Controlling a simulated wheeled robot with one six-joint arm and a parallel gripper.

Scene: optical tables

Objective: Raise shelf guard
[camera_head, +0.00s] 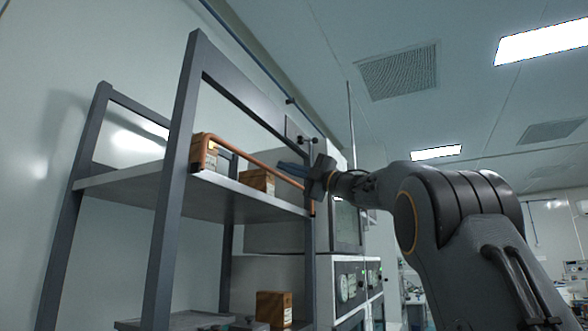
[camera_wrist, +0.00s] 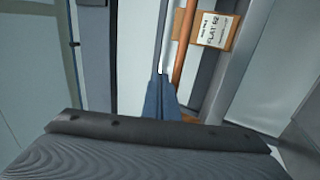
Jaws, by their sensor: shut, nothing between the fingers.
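The shelf guard (camera_head: 256,163) is a copper-orange bar with bent ends, running along the front of the upper shelf (camera_head: 135,187). It stands a little above the shelf's front edge. In the wrist view the guard (camera_wrist: 184,45) shows as an orange rod just right of the fingers. My gripper (camera_head: 284,168) is at the right part of the guard, its blue fingers shut with nothing between them. In the wrist view the fingertips (camera_wrist: 160,82) point along the rod, close beside it. I cannot tell whether they touch it.
Boxes stand on the upper shelf behind the guard: one at left (camera_head: 200,153) and one in the middle (camera_head: 257,181). A labelled box (camera_wrist: 214,30) shows in the wrist view. Another box (camera_head: 273,308) sits on the lower shelf. Grey uprights (camera_head: 172,190) frame the rack. Instrument cabinets (camera_head: 350,285) stand behind.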

